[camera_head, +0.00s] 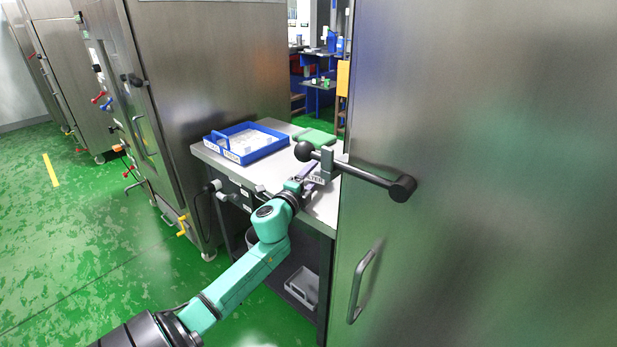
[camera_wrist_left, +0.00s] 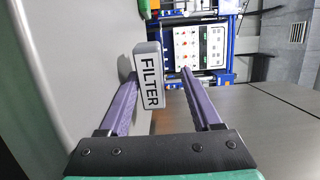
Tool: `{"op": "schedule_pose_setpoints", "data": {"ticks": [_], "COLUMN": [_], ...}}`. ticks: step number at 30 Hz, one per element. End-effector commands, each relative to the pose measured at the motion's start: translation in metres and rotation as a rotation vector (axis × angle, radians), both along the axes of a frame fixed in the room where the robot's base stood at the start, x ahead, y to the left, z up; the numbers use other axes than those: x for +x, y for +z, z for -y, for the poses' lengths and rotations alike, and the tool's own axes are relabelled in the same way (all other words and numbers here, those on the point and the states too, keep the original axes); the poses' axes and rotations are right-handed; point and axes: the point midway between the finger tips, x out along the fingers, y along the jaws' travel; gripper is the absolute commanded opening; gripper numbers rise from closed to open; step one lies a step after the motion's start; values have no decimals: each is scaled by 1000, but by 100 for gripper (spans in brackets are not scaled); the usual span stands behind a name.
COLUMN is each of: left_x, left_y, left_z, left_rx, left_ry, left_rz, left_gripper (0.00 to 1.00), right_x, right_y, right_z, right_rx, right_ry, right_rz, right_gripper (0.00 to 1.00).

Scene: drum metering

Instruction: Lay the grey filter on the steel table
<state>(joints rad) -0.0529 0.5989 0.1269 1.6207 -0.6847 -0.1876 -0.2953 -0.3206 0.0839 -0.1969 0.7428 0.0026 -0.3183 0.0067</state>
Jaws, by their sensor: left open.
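The grey filter (camera_wrist_left: 149,76), a block with a FILTER label, is in front of my left gripper (camera_wrist_left: 158,85) in the left wrist view. It lies between the two purple fingers, close to the left one; I cannot tell whether they touch. In the head view my left gripper (camera_head: 308,174) is open over the right part of the steel table (camera_head: 215,153), with the filter's labelled face (camera_head: 316,180) beside it. The filter appears to be at the tabletop, but its underside is hidden, so contact is unclear. My right gripper is not in view.
A blue tray (camera_head: 266,154) with pale items stands on the table's left part. A green object (camera_head: 314,138) lies at the back. A dark bar with a round knob (camera_head: 303,151) juts from the steel cabinet (camera_head: 480,200) over the table near my gripper.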

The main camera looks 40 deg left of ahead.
Motion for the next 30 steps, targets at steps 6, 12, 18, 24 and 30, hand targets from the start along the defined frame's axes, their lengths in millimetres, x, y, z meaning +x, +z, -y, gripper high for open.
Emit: {"op": "schedule_pose_setpoints", "data": {"ticks": [6,12,18,24,30], "left_x": [-1,-18,-55,-94,-128], "left_y": [-16,-16,-13,-9,-6], "left_z": [3,8,17,26,35], "left_rx": [-9,-11,-9,-9,-5], "left_ry": [-4,-5,-2,1,1], "left_rz": [-25,-25,-20,-13,-7], "left_gripper": [72,72,72,72,72], "right_x": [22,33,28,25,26], "right_y": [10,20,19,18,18], "right_z": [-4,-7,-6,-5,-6], "right_rx": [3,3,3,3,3], "right_ry": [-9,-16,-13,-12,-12], "right_rz": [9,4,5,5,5], "right_gripper": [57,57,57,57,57]}}
